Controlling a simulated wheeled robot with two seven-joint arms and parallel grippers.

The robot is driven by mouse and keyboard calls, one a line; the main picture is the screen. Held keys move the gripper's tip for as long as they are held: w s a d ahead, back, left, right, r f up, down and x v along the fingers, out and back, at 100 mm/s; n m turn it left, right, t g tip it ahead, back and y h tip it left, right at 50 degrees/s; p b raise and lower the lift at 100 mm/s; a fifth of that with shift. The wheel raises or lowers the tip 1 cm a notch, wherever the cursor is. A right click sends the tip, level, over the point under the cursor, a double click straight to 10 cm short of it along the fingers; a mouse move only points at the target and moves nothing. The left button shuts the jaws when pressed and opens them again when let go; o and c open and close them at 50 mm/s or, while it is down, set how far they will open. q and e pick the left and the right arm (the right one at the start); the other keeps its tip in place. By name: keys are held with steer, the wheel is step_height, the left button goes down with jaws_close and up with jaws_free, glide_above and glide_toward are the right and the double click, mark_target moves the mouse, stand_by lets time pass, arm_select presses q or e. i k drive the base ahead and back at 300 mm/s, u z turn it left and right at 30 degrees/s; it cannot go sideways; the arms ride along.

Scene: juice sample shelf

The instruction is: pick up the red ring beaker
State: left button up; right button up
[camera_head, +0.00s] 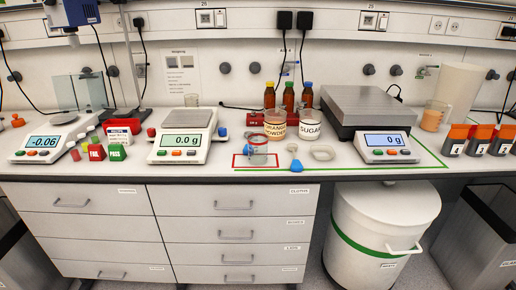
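A clear, empty-looking beaker (258,154) stands at the front middle of the bench, inside or at the edge of a red outlined rectangle (236,160). Some red shows near its top, but the picture is too small to tell whether this is a ring on the glass. Neither of my grippers is in view, and nothing touches the beakers.
Close behind the front beaker stand the orange powder jar (275,124), the sugar jar (310,126) and several brown bottles (288,97). A scale (183,137) is to the left and a larger scale (386,146) to the right. A blue-knobbed item (295,164) and a shallow dish (322,153) lie to its right.

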mark_target(257, 141)
steer(key=k, duration=1.25)
steer(key=u, duration=0.65)
steer(key=i, duration=1.75)
steer(key=z, duration=0.6)
